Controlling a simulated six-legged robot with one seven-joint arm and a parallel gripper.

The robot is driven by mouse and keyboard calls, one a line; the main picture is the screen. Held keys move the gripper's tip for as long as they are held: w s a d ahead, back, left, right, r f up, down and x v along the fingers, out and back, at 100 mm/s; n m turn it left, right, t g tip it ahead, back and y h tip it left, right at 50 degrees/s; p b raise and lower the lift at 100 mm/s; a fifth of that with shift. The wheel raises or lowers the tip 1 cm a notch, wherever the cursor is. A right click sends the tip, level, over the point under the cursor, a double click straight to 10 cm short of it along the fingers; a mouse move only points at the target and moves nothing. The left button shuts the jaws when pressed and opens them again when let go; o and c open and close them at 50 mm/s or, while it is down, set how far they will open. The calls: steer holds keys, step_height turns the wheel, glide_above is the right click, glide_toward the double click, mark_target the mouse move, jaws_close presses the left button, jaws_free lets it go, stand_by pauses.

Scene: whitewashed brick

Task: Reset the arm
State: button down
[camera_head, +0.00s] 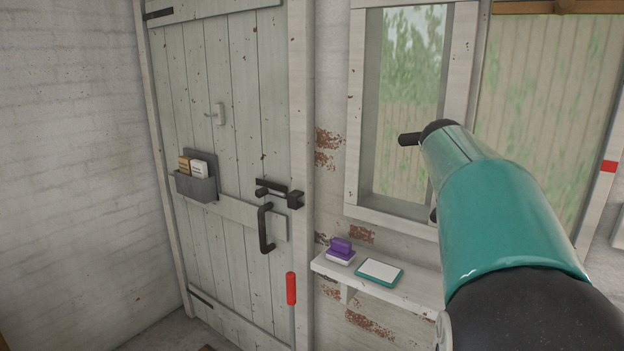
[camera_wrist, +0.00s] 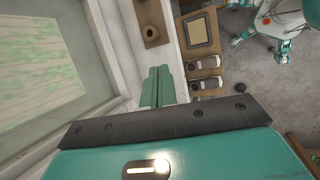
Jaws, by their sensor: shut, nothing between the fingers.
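My teal arm (camera_head: 500,205) reaches up across the right of the head view, in front of the window. My gripper (camera_wrist: 158,70) shows in the wrist view as two green fingers side by side, closed together with nothing between them. It points along the pale ledge beside the window and touches nothing that I can make out. In the head view the fingers cannot be made out clearly.
A plank door (camera_head: 240,130) carries a grey letter holder (camera_head: 197,187) and a black latch (camera_head: 278,194). A white shelf (camera_head: 400,290) holds a purple stamp (camera_head: 341,250) and a teal-edged pad (camera_head: 380,271).

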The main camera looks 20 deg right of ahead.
steer(key=a+f+m+t+y, duration=0.1)
steer(key=a+f+t, duration=0.1)
steer(key=a, duration=0.8)
steer(key=a+f+m+t+y, duration=0.1)
steer(key=a+f+t, duration=0.1)
steer(key=a, duration=0.8)
steer(key=s+a+f+m+t+y, duration=0.1)
steer(key=s+a+f, duration=0.2)
steer(key=a, duration=0.5)
steer(key=s+a+f+m+t+y, duration=0.2)
steer(key=s+a+f, duration=0.2)
steer(key=a, duration=0.5)
step_height(320, 180, down, 2)
steer(key=shift+a, duration=0.3)
